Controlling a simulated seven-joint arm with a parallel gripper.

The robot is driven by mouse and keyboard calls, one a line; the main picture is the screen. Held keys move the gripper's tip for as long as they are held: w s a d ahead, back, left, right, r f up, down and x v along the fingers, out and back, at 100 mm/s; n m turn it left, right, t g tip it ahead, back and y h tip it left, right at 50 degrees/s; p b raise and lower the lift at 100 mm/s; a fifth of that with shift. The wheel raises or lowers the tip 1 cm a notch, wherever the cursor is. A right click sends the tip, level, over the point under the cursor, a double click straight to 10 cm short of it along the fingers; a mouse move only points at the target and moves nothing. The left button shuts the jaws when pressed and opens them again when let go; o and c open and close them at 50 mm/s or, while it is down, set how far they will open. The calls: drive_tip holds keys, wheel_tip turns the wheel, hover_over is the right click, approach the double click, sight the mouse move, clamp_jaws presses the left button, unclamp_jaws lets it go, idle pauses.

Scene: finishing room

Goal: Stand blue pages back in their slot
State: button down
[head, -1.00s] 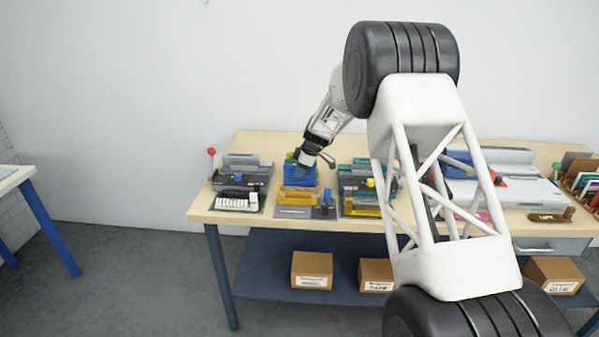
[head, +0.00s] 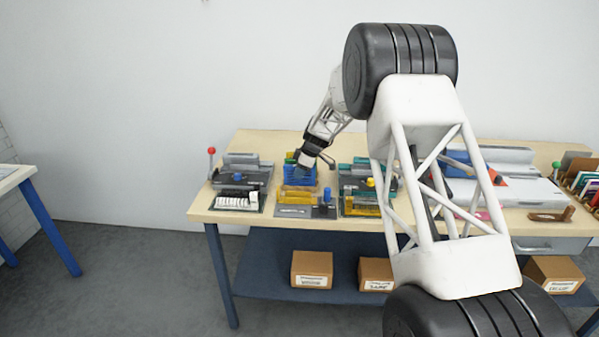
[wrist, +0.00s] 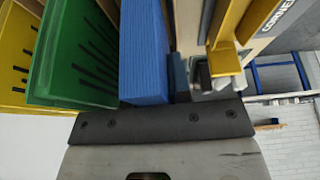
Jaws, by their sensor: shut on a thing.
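The blue pages (wrist: 145,50) are a thick ribbed blue stack in the middle of the wrist view, running up from the dark bar of my gripper (wrist: 152,104). My gripper is shut on them; the fingertips are mostly hidden. In the head view my gripper (head: 303,163) is at the blue stack (head: 299,179), on the left part of the bench. A green slotted holder (wrist: 75,60) stands just left of the blue pages in the wrist view, with a yellow slotted one (wrist: 15,45) beyond it. Whether the lower end of the pages is inside a slot is hidden.
A yellow part (wrist: 228,50) and a panel with partly visible lettering stand right of the pages, close by. On the bench (head: 225,210), grey machines (head: 243,172) stand to the left and a teal and yellow one (head: 358,190) to the right. Boxes sit on the shelf below.

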drive_tip(key=shift+f, duration=0.3)
drive_tip(key=c, duration=1.3)
unclamp_jaws()
drive_tip(key=shift+r, duration=0.15)
drive_tip(key=shift+v, duration=5.35)
drive_tip(key=shift+d, duration=0.1)
